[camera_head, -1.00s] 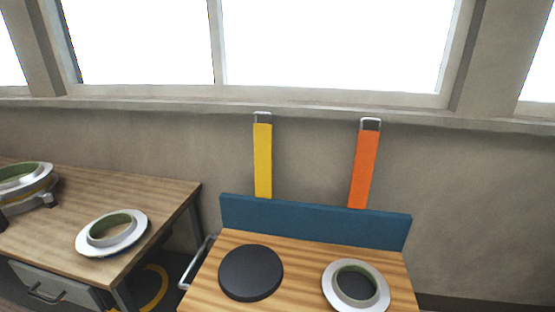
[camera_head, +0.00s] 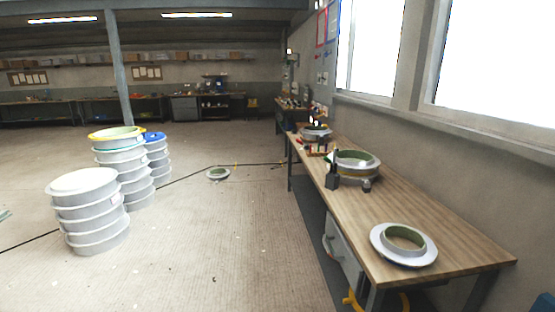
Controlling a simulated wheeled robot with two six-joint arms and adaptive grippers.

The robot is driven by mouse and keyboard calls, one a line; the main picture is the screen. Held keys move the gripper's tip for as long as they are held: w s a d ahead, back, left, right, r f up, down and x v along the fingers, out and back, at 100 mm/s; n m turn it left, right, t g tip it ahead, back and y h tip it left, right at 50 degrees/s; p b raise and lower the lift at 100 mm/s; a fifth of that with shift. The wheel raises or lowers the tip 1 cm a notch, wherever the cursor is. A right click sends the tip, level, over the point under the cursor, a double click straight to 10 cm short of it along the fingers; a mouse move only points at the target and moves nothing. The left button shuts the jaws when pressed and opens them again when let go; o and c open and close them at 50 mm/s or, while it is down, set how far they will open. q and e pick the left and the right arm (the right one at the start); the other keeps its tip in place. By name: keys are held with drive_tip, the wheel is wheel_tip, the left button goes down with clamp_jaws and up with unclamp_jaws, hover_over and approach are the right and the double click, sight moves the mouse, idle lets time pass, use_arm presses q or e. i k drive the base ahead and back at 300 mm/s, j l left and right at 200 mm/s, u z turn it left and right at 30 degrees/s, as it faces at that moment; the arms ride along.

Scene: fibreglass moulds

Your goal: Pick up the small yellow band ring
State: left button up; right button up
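A yellow ring-like piece (camera_head: 350,301) shows in part low under the near end of the wooden workbench; the rest is hidden. I cannot tell which of these is the small yellow band ring. Neither of my grippers is in view.
The wooden workbench (camera_head: 455,250) runs along the right wall. A white flanged ring (camera_head: 404,245) and a larger round mould (camera_head: 354,164) stand on it. Stacks of grey moulds (camera_head: 90,212) stand at left. A small ring (camera_head: 217,174) lies on the otherwise open floor.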

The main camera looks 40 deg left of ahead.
sight(368, 168)
drive_tip(key=u, duration=0.85)
drive_tip(key=i+j+u, duration=0.35)
drive_tip(key=i, duration=0.2)
drive_tip(key=i+j+u, duration=0.25)
drive_tip(key=i, duration=0.85)
drive_tip(key=i+j+u, duration=0.1)
drive_tip(key=i+u, duration=0.15)
drive_tip(key=i, duration=0.85)
drive_tip(key=i+z, duration=0.25)
drive_tip(key=i, duration=0.3)
drive_tip(key=i+j+z, duration=0.25)
drive_tip(key=i, duration=0.3)
drive_tip(key=i+j+z, duration=0.2)
drive_tip(key=i, duration=0.3)
